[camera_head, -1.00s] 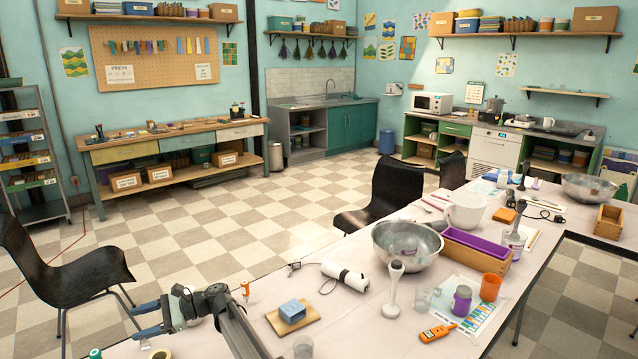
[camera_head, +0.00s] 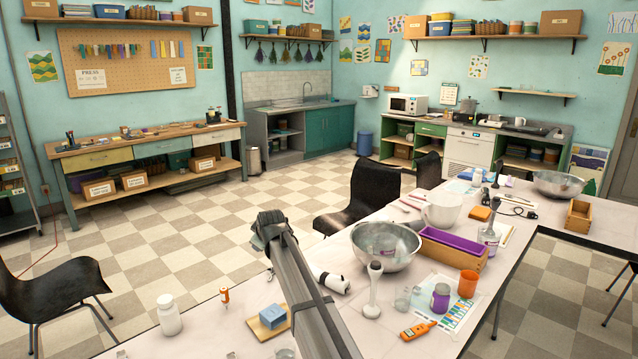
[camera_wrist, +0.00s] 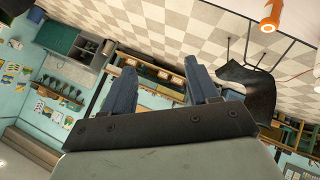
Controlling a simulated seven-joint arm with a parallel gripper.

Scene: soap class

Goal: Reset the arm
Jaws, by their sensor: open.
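My gripper shows in the wrist view (camera_wrist: 161,90) with its two blue-grey fingers spread wide and nothing between them. In the head view my arm rises from the bottom edge over the table (camera_head: 205,337), and its grey wrist end is above the table's far edge. The fingers are hidden behind the wrist there. The wrist view looks out at the room upside down, with the checkered floor at the top. The gripper touches no object that I can see.
Near my arm are a white bottle (camera_head: 169,315), a blue soap block (camera_head: 273,315) on a wooden board, a white roll (camera_head: 331,279), a metal bowl (camera_head: 386,247) and a stick blender (camera_head: 373,290). A black chair (camera_head: 362,197) stands behind the table.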

